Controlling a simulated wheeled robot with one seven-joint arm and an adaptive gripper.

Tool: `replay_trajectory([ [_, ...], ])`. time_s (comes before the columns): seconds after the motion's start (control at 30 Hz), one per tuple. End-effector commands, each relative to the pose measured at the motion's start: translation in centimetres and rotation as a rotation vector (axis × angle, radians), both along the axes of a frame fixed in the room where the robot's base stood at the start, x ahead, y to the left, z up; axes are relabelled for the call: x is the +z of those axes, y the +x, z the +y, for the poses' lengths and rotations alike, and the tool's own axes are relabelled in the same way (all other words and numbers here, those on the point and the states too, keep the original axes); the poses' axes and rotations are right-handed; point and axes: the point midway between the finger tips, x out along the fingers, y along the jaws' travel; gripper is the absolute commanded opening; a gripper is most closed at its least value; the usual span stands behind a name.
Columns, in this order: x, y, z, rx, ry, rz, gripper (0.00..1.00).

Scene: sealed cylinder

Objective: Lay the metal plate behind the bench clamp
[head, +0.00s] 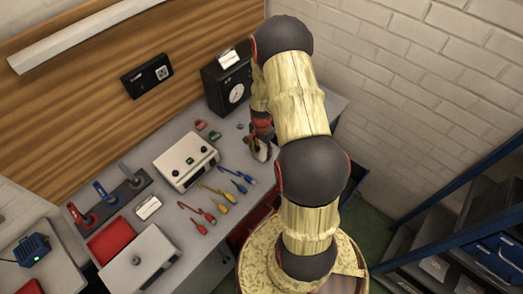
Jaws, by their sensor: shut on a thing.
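My gripper (261,141) is at the right part of the grey bench, in front of the black dial box, partly hidden by my own arm. It is shut on a small pale thing (264,153), which appears to be the metal plate; its outline is mostly hidden. I cannot make out the bench clamp for certain. A dark rack (122,197) at the left of the bench holds red, blue and grey handled pieces that look like clamps. Whether the held thing touches the bench cannot be told.
A white instrument box (187,161) stands mid-bench, with yellow, blue and red leads (217,194) in front. The black dial box (228,84) stands at the back. A grey lidded box (139,259) and red case (111,240) are front left. Blue shelving (460,215) is at right.

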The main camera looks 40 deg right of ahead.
Motion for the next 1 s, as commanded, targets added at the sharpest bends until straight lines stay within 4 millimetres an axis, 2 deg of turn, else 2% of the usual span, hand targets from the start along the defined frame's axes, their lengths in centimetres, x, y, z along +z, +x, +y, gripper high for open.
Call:
replay_trajectory([
  [0.13,-0.4,0.0,0.0,0.0,0.0,0.0,0.25],
  [0.17,-0.4,0.0,0.0,0.0,0.0,0.0,0.53],
  [0.47,-0.3,0.0,0.0,0.0,0.0,0.0,0.7],
  [0.83,0.0,0.0,0.0,0.0,0.0,0.0,0.71],
  [1.0,2.1,0.1,-0.1,0.0,-0.002,-0.003,0.71],
])
